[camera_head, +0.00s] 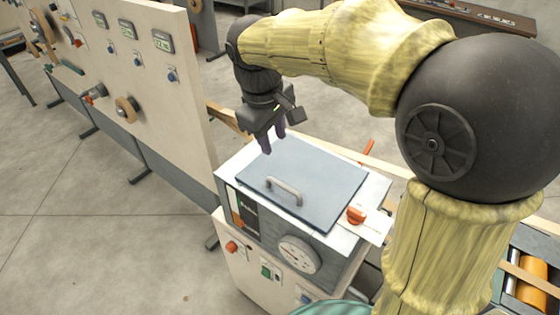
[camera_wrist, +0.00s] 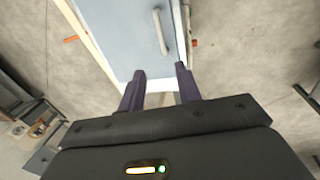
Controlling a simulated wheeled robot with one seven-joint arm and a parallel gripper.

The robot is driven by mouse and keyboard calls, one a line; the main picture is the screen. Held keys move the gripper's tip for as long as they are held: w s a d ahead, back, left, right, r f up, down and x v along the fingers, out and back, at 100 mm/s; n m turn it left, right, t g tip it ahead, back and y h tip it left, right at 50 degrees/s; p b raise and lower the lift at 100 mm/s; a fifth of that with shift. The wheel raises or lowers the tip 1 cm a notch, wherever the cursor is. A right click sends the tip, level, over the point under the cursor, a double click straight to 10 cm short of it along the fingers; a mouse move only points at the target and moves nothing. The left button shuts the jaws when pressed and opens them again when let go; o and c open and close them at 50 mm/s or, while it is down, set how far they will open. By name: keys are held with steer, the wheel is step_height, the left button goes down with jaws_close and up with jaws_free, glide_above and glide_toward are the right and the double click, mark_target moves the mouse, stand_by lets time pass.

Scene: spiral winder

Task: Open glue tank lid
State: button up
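The glue tank lid (camera_head: 318,180) is a flat blue-grey plate lying shut on top of the white tank box (camera_head: 228,177). A pale bar handle (camera_head: 284,190) stands on the lid near its front edge. In the wrist view the lid (camera_wrist: 128,38) is at the top and the handle (camera_wrist: 160,32) is ahead of the fingers, to the right of the lid's middle. My gripper (camera_head: 273,143) points down above the far left edge of the lid, apart from the handle. In the wrist view its two dark fingers (camera_wrist: 159,82) are apart with nothing between them.
An orange-red knob (camera_head: 356,215) sits at the lid's right front corner. A round gauge (camera_head: 299,254) and a red knob (camera_head: 232,247) are on the front. A cream control panel (camera_head: 150,95) stands on the left. An orange lever (camera_head: 367,152) rises behind the tank.

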steer(key=p, duration=0.2)
glide_toward(281, 184)
steer(key=f, duration=0.5)
steer(key=w+d+f, duration=0.1)
steer(key=f, duration=0.2)
stand_by(0.3)
steer(key=shift+c, duration=0.4)
steer(key=shift+w, duration=0.1)
jaws_close()
